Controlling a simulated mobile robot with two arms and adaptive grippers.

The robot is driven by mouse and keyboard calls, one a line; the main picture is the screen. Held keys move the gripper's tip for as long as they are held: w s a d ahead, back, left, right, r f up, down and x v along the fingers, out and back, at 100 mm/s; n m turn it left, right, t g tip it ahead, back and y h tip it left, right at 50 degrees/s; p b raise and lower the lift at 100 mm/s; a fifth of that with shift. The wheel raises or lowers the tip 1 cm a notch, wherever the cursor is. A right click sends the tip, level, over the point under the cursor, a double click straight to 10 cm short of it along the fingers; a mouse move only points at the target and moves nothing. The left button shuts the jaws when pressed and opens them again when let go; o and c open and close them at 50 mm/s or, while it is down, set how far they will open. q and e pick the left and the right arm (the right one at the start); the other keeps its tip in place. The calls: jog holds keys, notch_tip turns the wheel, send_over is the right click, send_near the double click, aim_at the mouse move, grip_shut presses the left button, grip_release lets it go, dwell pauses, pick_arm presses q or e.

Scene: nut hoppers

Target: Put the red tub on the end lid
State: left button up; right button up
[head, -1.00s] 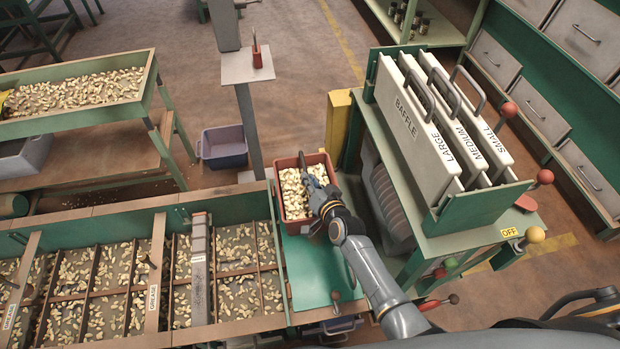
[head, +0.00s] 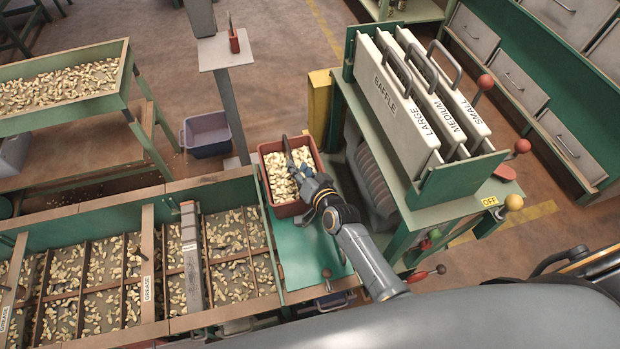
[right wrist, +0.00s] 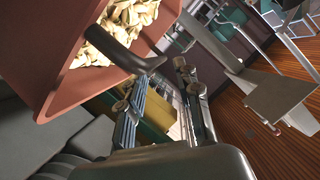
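The red tub (head: 267,185), full of pale nuts, is at the back of the green end lid (head: 312,262), over its far part in the head view. I cannot tell whether it touches the lid. My right gripper (head: 303,178) is at the tub's near right side. In the right wrist view, the tub (right wrist: 60,55) fills the upper left. Its dark handle (right wrist: 118,48) runs in between the tips of my right gripper (right wrist: 166,70), which looks shut on it. The tub's underside is hidden. My left gripper is not in view.
The nut hopper with dividers (head: 165,200) adjoins the lid on the left. The baffle rack (head: 400,95) stands close on the right, with knobbed levers. A grey post with a small shelf (head: 226,54) and a purple bin (head: 206,140) are behind. The lid's near part is clear.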

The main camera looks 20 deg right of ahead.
jog(key=v, duration=0.8)
jog(key=shift+s+p, duration=0.35)
jog(key=shift+p, duration=0.1)
jog(key=shift+d+r, duration=0.1)
